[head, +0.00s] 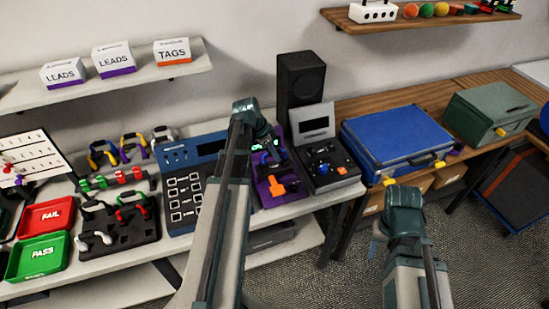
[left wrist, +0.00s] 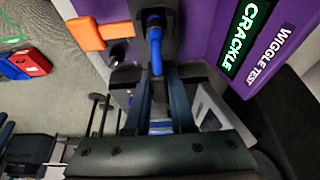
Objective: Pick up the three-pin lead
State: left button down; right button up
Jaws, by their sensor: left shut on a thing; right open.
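A blue lead (left wrist: 156,52) runs from a black connector (left wrist: 153,18) on the purple wiggle tester (left wrist: 200,30), whose green screen reads CRACKLE. My left gripper (left wrist: 160,100) is shut on the lead just below that connector. I cannot make out how many pins its plug has. In the head view my left gripper (head: 262,140) is over the purple tester (head: 262,193), partly hiding it and the lead. My right gripper (head: 403,205) is open, away from the bench in front of the blue case; its fingertips are mostly hidden.
An orange part (head: 277,188) sits on the tester front. To the left are a blue keypad unit (head: 180,155), a black tray of leads (head: 120,235), red FAIL (head: 45,217) and green PASS (head: 37,256) trays. A black unit (head: 325,165) and blue case (head: 395,140) stand right.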

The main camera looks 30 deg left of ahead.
pick_arm(q)
jog(key=shift+r, duration=0.1)
notch_tip(320, 180, up, 10)
jog(key=p, duration=1)
jog(key=shift+r, duration=0.1)
notch_tip(320, 180, up, 3)
jog(key=p, duration=0.3)
jog(key=shift+f, duration=0.2)
